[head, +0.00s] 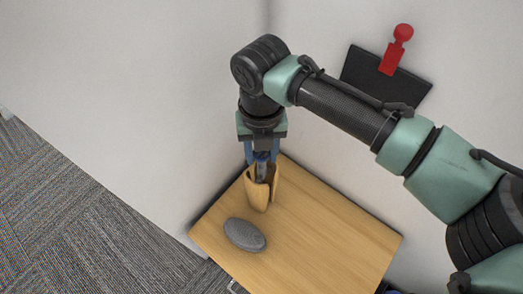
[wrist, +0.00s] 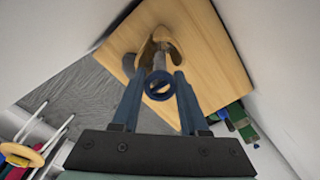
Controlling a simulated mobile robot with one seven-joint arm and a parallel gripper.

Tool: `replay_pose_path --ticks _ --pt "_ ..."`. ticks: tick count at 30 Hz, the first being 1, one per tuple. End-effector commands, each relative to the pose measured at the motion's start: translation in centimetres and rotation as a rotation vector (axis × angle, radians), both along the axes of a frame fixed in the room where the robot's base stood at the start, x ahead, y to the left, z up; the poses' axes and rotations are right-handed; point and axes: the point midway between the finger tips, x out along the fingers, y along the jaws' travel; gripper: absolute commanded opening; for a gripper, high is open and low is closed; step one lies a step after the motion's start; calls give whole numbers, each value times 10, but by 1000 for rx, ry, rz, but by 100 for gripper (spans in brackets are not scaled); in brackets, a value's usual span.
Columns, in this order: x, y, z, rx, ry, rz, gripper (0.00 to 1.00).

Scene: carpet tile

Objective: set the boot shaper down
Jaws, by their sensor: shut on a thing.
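The boot shaper has two curved wooden halves (head: 258,194) around a grey rod, with a blue ring at its top end. It stands upright over the back corner of a wooden table (head: 320,232); I cannot tell whether its lower end touches the tabletop. My gripper (head: 261,158) points down from above and is shut on its blue top part. In the wrist view the blue ring (wrist: 159,86) sits between my fingertips, with the wooden halves beyond it over the tabletop (wrist: 205,50).
A grey oval object (head: 245,234) lies on the table, just left of and in front of the boot shaper. Pale walls meet close behind the table's corner. A dark panel (head: 360,70) with a red object (head: 397,50) is at upper right. The right tabletop is clear.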

Motion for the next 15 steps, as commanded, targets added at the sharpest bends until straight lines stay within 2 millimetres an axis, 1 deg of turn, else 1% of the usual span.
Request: replay_pose_path --ticks 2,3,7,8,15 --pt "0 0 -2 1 0 0 0" --pt "0 0 -2 0 0 0 49" --pt "0 0 -2 0 0 0 72" --pt "0 0 -2 0 0 0 74" --pt "0 0 -2 0 0 0 74"
